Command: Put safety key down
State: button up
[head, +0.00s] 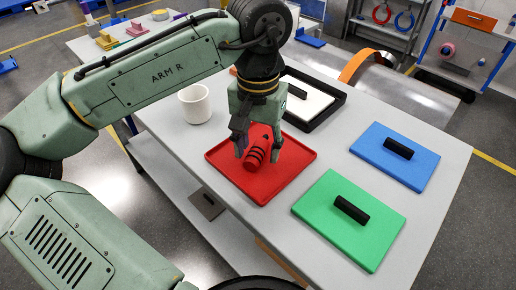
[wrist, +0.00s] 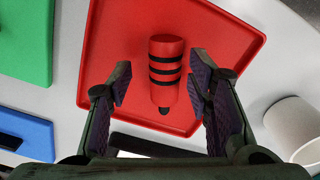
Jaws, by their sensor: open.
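The safety key (head: 257,154) is a red cylinder with black bands and a dark tip. It lies on the red tray (head: 222,157) on the table. In the wrist view the key (wrist: 165,60) sits between the two fingers, with a visible gap on each side. The red tray (wrist: 112,40) shows beneath it in that view. My gripper (head: 259,158) is open around the key, pointing down over the tray. In the wrist view my gripper (wrist: 168,85) has its dark padded fingers spread apart, touching nothing that I can see.
A white mug (head: 195,104) stands left of the tray. A black-framed white tray (head: 308,100) lies behind my gripper. A blue panel (head: 377,155) and a green panel (head: 330,205), each with a black handle, lie to the right. The table (head: 285,190) has bare room between them.

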aim_at(259, 152)
notch_tip(259, 152, up, 11)
dwell(0.3)
